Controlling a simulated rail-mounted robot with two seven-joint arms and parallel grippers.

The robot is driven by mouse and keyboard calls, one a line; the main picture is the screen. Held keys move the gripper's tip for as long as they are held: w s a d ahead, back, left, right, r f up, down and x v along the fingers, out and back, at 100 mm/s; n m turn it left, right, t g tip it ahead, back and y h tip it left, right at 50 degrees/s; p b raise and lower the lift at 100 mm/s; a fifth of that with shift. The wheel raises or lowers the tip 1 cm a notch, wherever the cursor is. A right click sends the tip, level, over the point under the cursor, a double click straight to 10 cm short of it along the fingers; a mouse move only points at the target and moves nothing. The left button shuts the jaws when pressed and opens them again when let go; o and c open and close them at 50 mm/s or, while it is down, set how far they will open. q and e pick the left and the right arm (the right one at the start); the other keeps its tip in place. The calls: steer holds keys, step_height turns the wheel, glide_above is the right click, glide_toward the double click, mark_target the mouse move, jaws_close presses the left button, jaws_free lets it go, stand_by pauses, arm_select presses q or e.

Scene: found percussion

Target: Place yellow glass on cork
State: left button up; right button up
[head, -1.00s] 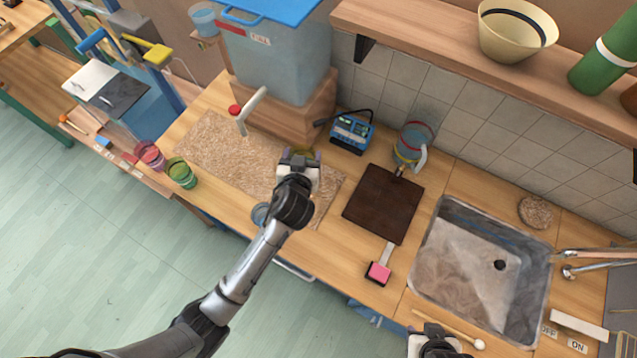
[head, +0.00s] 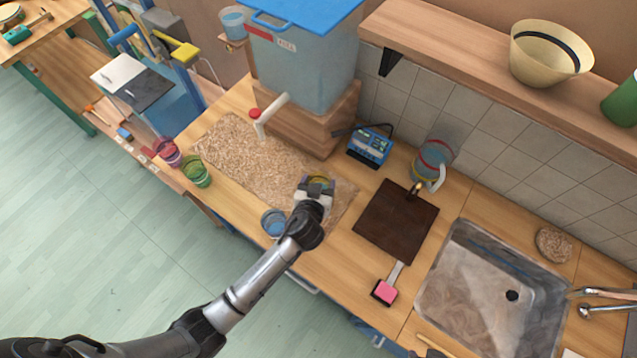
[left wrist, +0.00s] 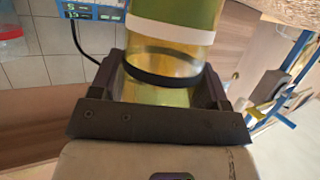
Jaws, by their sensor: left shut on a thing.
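The yellow glass (left wrist: 165,65) is a clear yellow tumbler with a white band and a dark band, filling the middle of the left wrist view. My left gripper (left wrist: 165,88) is shut around it. In the head view the yellow glass (head: 318,181) shows only as a small rim beyond my left gripper (head: 314,190), which hides the rest. Gripper and glass are over the right part of the speckled cork mat (head: 235,150). Whether the glass touches the cork cannot be told. My right gripper does not show.
A blue glass (head: 273,222) stands close left of my left gripper. Red (head: 167,152) and green (head: 195,172) glasses stand at the counter's left edge. A tap (head: 268,115) from the blue-lidded tank overhangs the cork. A dark board (head: 397,222) and sink (head: 490,285) lie right.

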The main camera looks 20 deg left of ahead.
arm_select(q)
steer(key=shift+f, duration=0.1)
steer(key=o, duration=1.2)
steer(key=shift+s+r, duration=0.2)
steer(key=shift+r, duration=0.05)
steer(key=v, duration=1.1)
steer(key=shift+s, duration=0.3)
steer(key=shift+r, duration=0.1)
